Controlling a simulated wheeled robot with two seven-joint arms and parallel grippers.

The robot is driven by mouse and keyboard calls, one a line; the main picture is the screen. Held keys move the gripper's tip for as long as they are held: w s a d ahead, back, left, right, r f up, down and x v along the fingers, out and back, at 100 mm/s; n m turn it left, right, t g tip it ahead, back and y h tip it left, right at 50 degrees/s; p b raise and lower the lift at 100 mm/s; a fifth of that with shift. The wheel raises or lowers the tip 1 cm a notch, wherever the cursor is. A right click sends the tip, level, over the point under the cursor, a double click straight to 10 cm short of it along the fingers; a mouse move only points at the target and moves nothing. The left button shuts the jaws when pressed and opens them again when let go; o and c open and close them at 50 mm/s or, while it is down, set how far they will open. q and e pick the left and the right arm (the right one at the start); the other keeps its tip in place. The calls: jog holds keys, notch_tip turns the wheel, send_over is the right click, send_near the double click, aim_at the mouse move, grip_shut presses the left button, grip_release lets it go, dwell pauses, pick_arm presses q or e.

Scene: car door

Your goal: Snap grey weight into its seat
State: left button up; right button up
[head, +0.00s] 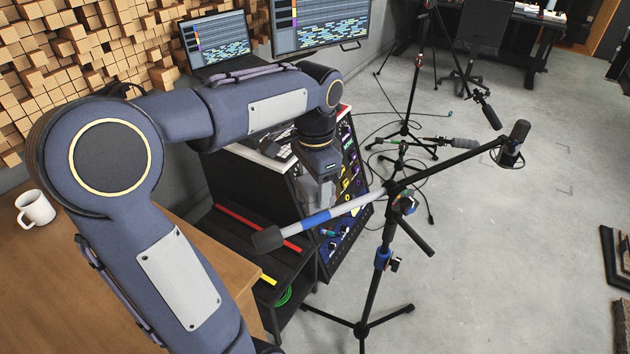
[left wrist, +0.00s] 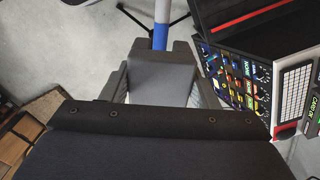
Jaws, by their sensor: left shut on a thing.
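A dark grey weight (head: 267,239) sits at the lower left end of the tilted boom (head: 347,207) of a microphone stand. The boom has a blue band near that end. My left gripper (head: 326,203) points down at the boom beside the blue band, to the right of the weight. My right gripper is not in view.
A microphone (head: 514,141) hangs at the boom's other end. The stand's tripod legs (head: 362,327) spread on the floor. A rack with knobs (head: 352,190) stands close behind the gripper. A wooden desk with a white mug (head: 35,208) is at left.

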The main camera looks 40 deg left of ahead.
pick_arm(q)
jog(key=b, duration=0.2)
send_over(315, 218)
jog(key=shift+a+f, duration=0.1)
jog(key=shift+f, duration=1.95)
jog(key=shift+p, duration=0.3)
jog(key=shift+f+b, duration=1.3)
jog(key=shift+f, duration=0.6)
jog(key=o, duration=1.5)
notch_tip(315, 218, up, 8)
jog(key=shift+f+p, duration=0.1)
jog(key=shift+p, duration=0.3)
